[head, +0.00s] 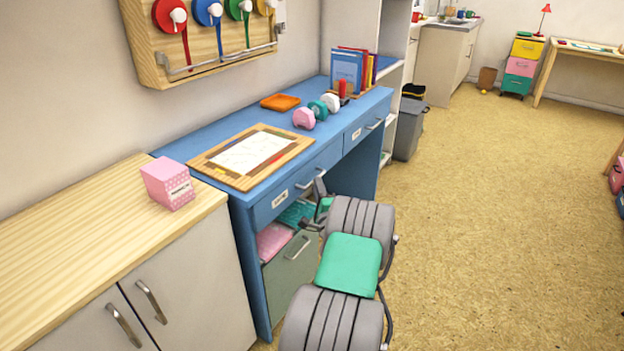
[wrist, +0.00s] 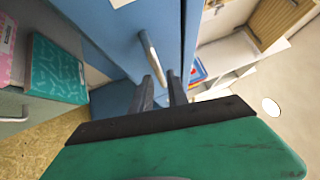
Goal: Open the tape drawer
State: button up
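The blue desk (head: 225,147) has two front drawers. The left drawer (head: 265,211) has a white label (head: 280,199) too small to read surely and a metal bar handle (head: 311,180); it looks shut. The right drawer (head: 362,130) also looks shut. My gripper (head: 318,192) is in front of the left drawer, close to its handle.
A pink box (head: 168,184) stands on the wooden cabinet at left.

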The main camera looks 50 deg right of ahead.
jog(key=x, duration=0.4)
grip_shut()
dwell(1.4)
